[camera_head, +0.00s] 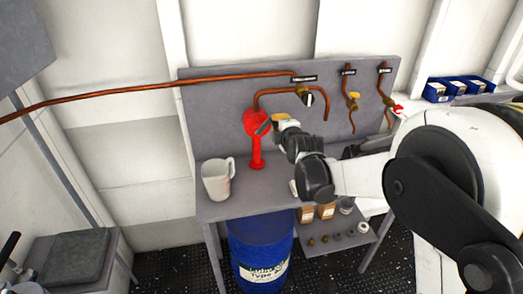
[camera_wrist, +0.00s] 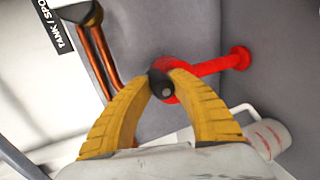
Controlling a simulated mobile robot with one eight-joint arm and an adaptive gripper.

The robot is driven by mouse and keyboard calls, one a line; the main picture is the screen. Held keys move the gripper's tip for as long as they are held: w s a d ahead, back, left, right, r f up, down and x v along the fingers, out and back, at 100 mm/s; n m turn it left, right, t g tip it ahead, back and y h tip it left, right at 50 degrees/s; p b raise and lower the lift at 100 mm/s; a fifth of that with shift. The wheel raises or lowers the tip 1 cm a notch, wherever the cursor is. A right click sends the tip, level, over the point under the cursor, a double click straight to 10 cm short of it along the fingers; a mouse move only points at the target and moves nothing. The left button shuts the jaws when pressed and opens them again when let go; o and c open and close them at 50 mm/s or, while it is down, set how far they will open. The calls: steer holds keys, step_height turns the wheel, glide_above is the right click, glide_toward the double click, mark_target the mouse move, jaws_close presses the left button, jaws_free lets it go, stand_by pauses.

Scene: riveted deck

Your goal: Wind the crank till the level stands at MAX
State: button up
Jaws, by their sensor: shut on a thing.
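The red crank pump (camera_head: 256,140) stands upright on the grey bench, with a round red head on a post. It also shows in the wrist view (camera_wrist: 215,67), lying sideways there. My gripper (camera_head: 270,125) is at the pump's head. In the wrist view its yellow fingers are shut on the black crank handle (camera_wrist: 160,84), one fingertip on each side. The rest of the crank is mostly hidden by the fingers. A white jug (camera_head: 216,181) stands on the bench left of the pump; its side shows reddish marks in the wrist view (camera_wrist: 268,138). The level cannot be read.
Copper pipes (camera_head: 150,84) with valves run along the grey back panel (camera_head: 215,100), above and right of the pump. A blue drum (camera_head: 262,250) stands under the bench (camera_head: 240,208). A lower shelf (camera_head: 335,245) holds small parts. Blue bins (camera_head: 460,89) sit at the right.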

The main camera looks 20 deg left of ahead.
steer(key=s+a+f+b, duration=0.1)
steer(key=a+f+b, duration=0.1)
steer(key=f+b, duration=0.2)
steer(key=s+a+f+b, duration=0.2)
steer(key=f+b, duration=0.3)
steer(key=f, duration=0.3)
steer(key=shift+s+a, duration=0.15)
steer(key=shift+a, duration=0.6)
steer(key=shift+f, duration=0.15)
stand_by(1.4)
steer(key=shift+s+a+r+p, duration=0.3)
steer(key=shift+s+a+r, duration=0.25)
steer(key=shift+a+r, duration=0.25)
steer(key=shift+s+a+r+p, duration=0.25)
steer(key=shift+s+a+r, duration=0.3)
steer(key=shift+a, duration=0.3)
